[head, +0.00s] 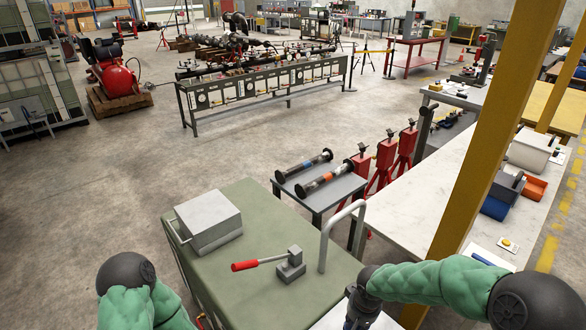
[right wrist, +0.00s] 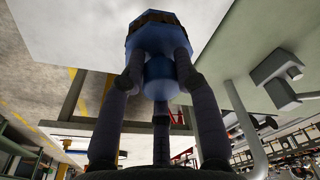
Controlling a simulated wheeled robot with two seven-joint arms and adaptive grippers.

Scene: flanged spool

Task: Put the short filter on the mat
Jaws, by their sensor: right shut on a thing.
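My right gripper (right wrist: 158,72) is shut on a blue thing (right wrist: 158,38) in the right wrist view. The thing has a wide, many-sided blue head with a brownish end and a narrower blue body between the fingers. It may be the short filter, but I cannot tell for sure. In the head view my right gripper (head: 359,308) is at the bottom edge, partly cut off, and the held thing is not clear there. A pale surface shows beyond the held thing in the wrist view. I cannot make out the mat. My left gripper is out of view.
A green cabinet (head: 225,262) carries a grey box (head: 208,218), a red-handled lever (head: 290,265) and a bent grey rail (head: 325,240). A small table (head: 318,195) behind holds two banded spools. A white bench (head: 450,180) with bins stands right, behind a yellow post (head: 490,130).

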